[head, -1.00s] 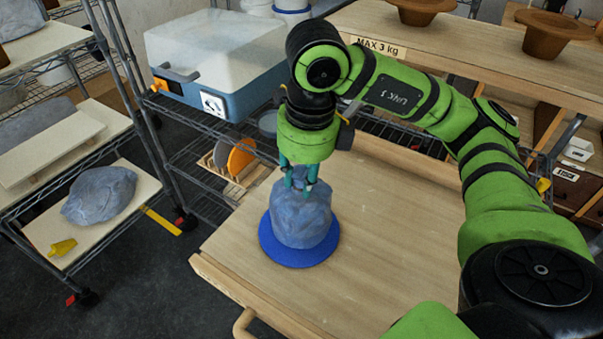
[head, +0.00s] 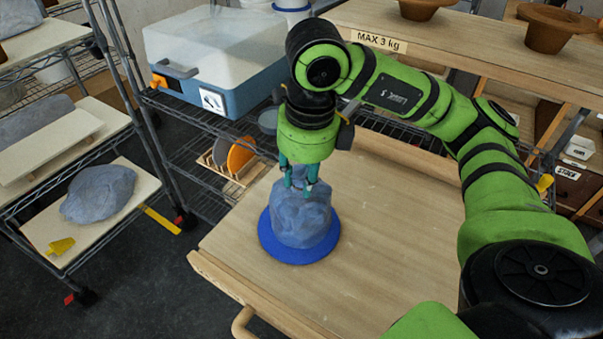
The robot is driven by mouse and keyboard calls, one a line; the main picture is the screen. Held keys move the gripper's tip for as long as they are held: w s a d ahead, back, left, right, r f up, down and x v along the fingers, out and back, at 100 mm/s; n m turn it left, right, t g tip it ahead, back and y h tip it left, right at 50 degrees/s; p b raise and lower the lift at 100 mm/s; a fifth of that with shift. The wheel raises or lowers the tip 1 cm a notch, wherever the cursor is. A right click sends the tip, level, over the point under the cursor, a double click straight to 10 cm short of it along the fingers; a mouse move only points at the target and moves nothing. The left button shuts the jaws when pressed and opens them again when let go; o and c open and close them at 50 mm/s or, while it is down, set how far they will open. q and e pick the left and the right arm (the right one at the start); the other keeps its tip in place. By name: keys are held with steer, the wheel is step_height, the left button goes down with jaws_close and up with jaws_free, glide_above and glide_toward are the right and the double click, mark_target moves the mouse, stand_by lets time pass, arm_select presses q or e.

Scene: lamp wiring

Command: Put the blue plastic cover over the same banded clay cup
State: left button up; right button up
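The blue plastic cover (head: 301,222) is a crumpled blue-grey hood standing on a round blue disc (head: 293,257) on the wooden table. It reaches down close to the disc and hides whatever is under it, so no banded clay cup shows. My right gripper (head: 300,182) points straight down at the cover's top. Its two teal fingers stand apart, one on each side of the cover's narrow peak. I cannot tell whether they press on the peak or only flank it. My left gripper is not in view.
The table (head: 390,260) is clear right of the disc. A left shelf has a grey wrapped lump (head: 98,194). Brown pots (head: 550,30) stand on the back shelf (head: 470,50).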

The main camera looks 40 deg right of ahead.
steer(key=shift+o, duration=1.1)
steer(key=shift+r, duration=0.15)
step_height(320, 180, up, 12)
steer(key=s, duration=0.1)
steer(key=shift+s, duration=0.25)
steer(key=shift+f, duration=0.2)
